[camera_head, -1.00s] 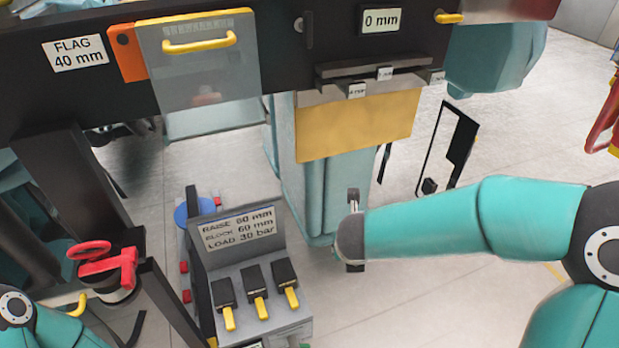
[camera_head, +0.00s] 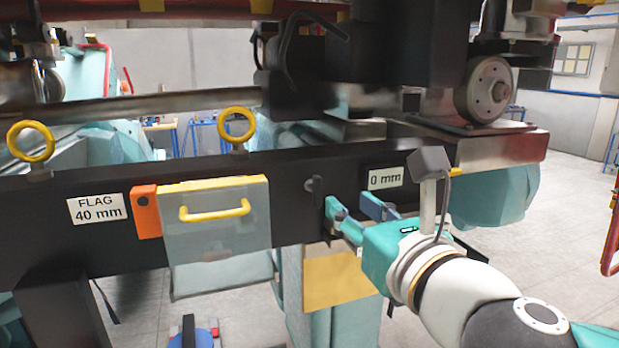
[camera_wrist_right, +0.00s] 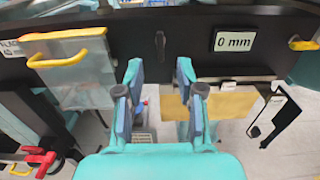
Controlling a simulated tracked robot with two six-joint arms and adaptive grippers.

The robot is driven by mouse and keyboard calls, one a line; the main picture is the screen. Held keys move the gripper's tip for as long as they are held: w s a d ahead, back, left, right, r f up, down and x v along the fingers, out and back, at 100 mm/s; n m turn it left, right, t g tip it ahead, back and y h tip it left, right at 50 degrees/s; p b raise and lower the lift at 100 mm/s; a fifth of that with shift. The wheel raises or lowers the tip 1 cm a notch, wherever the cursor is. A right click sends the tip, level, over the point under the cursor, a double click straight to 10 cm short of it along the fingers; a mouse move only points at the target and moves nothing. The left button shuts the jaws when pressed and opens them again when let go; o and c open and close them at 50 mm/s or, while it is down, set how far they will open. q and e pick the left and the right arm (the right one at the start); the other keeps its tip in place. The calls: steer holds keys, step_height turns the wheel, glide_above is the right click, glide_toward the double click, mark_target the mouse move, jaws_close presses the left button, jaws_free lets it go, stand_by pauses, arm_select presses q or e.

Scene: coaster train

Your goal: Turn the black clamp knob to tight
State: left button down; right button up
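The black clamp knob (camera_head: 314,184) sits on the front face of the dark beam (camera_head: 60,235), between the clear yellow-handled cover and the 0 mm display. In the right wrist view the knob (camera_wrist_right: 160,44) looks narrow and upright. My right gripper (camera_head: 350,206) is just below and to the right of the knob in the head view. In the wrist view its two teal fingers (camera_wrist_right: 159,78) are spread apart with nothing between them, and the knob lies beyond the gap, not touched. My left gripper is not in view.
The clear cover (camera_head: 218,235) with its yellow handle is left of the knob, beside an orange block (camera_head: 147,212). The 0 mm display (camera_head: 385,178) is to the right. A yellow plate (camera_head: 335,280) hangs below. A red handle (camera_wrist_right: 40,160) stands low left in the wrist view.

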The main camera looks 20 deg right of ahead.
mark_target(319, 180)
steer(key=w, duration=0.8)
steer(key=w+p, duration=0.1)
steer(key=w, duration=0.4)
steer(key=shift+a, duration=0.25)
jaws_close()
